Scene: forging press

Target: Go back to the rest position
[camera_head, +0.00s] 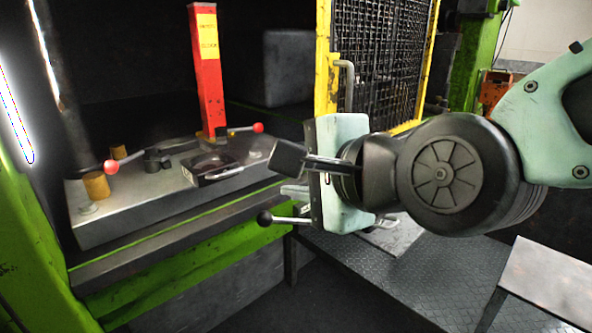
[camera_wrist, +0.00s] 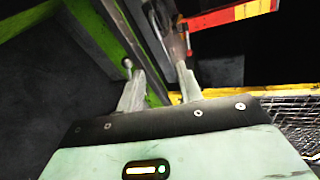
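My gripper (camera_head: 287,174) is at the middle of the head view, reaching left toward the front right of the press bed (camera_head: 150,205). In the wrist view, the two pale fingers of my gripper (camera_wrist: 157,80) stand apart with a gap between them, and I see nothing held there. The arm comes in from the right of the head view. The rest position itself is not marked in either view. Whether a finger touches the press cannot be told.
A red post with a yellow label (camera_head: 208,65) stands on the bed behind a dark die block (camera_head: 212,168). A black-knobbed lever (camera_head: 290,219) sticks out below my gripper. A yellow-framed mesh guard (camera_head: 378,60) stands behind my wrist. A grey table (camera_head: 545,278) is at lower right.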

